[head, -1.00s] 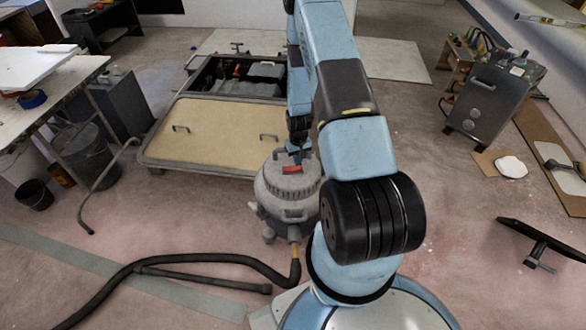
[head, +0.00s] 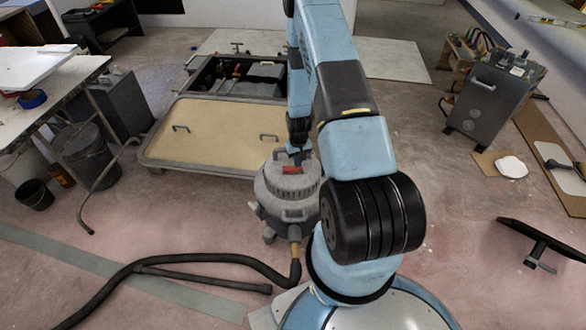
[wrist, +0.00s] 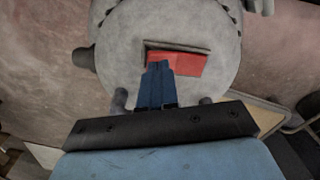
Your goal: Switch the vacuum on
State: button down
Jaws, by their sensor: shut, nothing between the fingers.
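The vacuum (head: 285,192) is a grey round canister standing on the floor just in front of my base. A red rocker switch (head: 291,170) sits on its top. In the wrist view the red switch (wrist: 185,62) lies in a dark recess of the grey lid (wrist: 120,45). My gripper (wrist: 158,66) is shut and empty, its blue fingertips at the left part of the switch. I cannot tell whether they touch it. In the head view my gripper (head: 297,158) points down over the lid, beside the red part.
A black hose (head: 200,260) runs from the vacuum leftward over the floor. A tan hatch panel (head: 215,130) lies behind the vacuum, by an open engine bay (head: 240,78). A workbench (head: 60,90) stands left, a grey cabinet (head: 487,100) right.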

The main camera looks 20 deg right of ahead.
jog(key=shift+f, duration=0.65)
dwell(0.3)
jog(key=shift+r, duration=3.55)
jog(key=s+a+r+t, duration=0.1)
jog(key=a+r, duration=0.2)
jog(key=r, duration=1.4)
jog(key=a+r+t, duration=0.1)
jog(key=a+r, duration=0.2)
jog(key=r, duration=1.3)
jog(key=s+a+r+t, duration=0.2)
jog(key=s+a+r, duration=0.2)
jog(key=s+r, duration=0.95)
jog(key=s+a+r+t, duration=0.1)
jog(key=s+a+r, duration=0.2)
jog(key=s+r, duration=0.6)
jog(key=s, duration=0.5)
jog(key=shift+a+n+t, duration=0.15)
jog(key=shift+n+t, duration=0.15)
jog(key=shift+n, duration=0.1)
